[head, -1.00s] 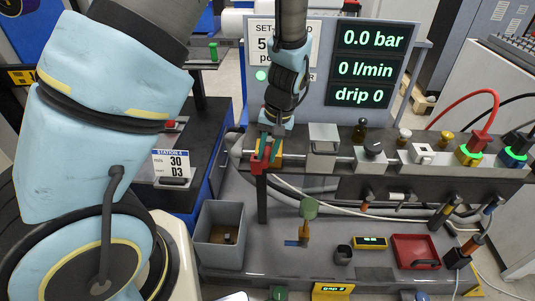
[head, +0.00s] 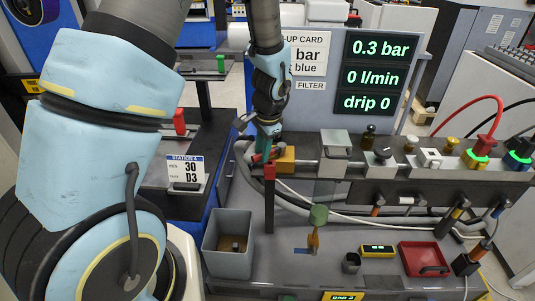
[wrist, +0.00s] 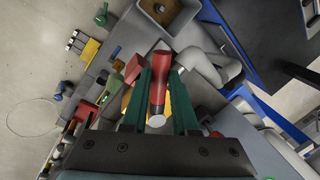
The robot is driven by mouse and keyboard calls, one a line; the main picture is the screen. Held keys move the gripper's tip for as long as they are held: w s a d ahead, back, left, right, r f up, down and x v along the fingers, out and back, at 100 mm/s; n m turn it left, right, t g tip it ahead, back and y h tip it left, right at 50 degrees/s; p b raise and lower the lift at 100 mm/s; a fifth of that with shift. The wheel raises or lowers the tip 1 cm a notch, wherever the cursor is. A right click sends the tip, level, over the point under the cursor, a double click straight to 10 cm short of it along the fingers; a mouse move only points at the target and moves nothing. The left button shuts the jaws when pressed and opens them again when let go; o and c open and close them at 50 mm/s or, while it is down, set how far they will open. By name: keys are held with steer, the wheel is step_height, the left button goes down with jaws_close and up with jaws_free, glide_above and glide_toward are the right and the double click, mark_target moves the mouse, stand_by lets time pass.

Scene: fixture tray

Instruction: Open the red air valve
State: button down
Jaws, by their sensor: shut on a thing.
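The red air valve handle (wrist: 158,90) lies between the two green fingers of my gripper (wrist: 158,105) in the wrist view. My gripper (head: 265,150) is shut on it at the left end of the pipe line in the head view. There the handle (head: 259,158) shows only as a short red piece, pointing left beside the orange-yellow valve body (head: 286,158); the fingers hide part of it. The display panel (head: 376,75) reads 0.3 bar, 0 l/min and drip 0.
A dark post with a red top (head: 269,172) stands just below the gripper. Hoses run along the right.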

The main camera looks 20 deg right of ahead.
steer(key=w+m, duration=0.1)
steer(key=w+m+p, duration=0.1)
steer(key=m, duration=0.1)
steer(key=shift+w+a+r+m+h, duration=0.2)
steer(key=shift+m+h, duration=0.1)
steer(key=shift+h, duration=0.1)
steer(key=shift+w+d+f+m+h+p, duration=0.15)
steer(key=shift+w+m+p, duration=0.4)
steer(key=shift+m, duration=0.4)
steer(key=shift+w+d+m+h+p, duration=0.15)
steer(key=shift+w+m+p, duration=0.4)
steer(key=shift+m, duration=0.4)
steer(key=c, duration=0.7)
jaws_free()
steer(key=shift+s, duration=0.1)
steer(key=shift+a, duration=0.1)
steer(key=v, duration=1)
steer(key=shift+r, duration=0.4)
